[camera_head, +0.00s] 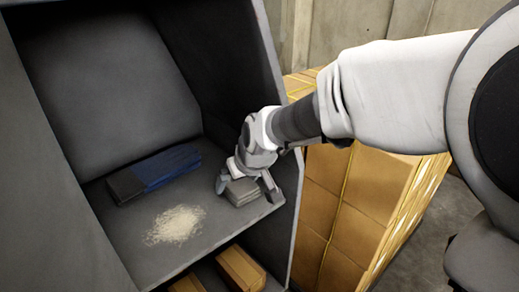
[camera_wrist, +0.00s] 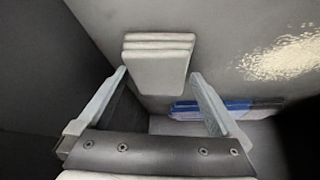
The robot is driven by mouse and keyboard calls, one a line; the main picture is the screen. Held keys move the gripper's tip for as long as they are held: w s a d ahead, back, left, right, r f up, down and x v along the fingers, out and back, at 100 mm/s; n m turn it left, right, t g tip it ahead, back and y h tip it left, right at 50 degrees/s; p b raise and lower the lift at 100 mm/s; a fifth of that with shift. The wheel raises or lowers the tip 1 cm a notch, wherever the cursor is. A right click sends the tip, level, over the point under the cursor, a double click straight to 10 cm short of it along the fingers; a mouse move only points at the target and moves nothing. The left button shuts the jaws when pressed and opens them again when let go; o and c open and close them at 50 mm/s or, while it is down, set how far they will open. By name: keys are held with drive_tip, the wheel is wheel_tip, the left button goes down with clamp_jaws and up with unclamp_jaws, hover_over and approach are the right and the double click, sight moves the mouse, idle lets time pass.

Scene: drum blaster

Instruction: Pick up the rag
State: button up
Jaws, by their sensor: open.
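The rag (camera_head: 242,191) is a small grey folded stack lying on the dark shelf (camera_head: 205,241), near its right front edge. In the wrist view the rag (camera_wrist: 158,62) lies ahead of the fingers, roughly centred between them. My gripper (camera_head: 247,188) is just above the shelf with one finger on each side of the rag in the head view. In the wrist view my gripper (camera_wrist: 158,82) is open, with nothing held. Whether the fingers touch the rag cannot be told.
A blue and black object (camera_head: 153,174) lies at the back left of the shelf. A pale powder pile (camera_head: 175,225) is left of the rag. The cabinet's side wall (camera_head: 283,100) is close on the right. Yellow-brown boxes (camera_head: 360,200) stand beyond it.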

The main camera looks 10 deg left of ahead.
drive_tip(key=shift+s, duration=0.1)
drive_tip(key=shift+c, duration=0.7)
drive_tip(key=c, duration=0.9)
drive_tip(key=shift+r, duration=0.35)
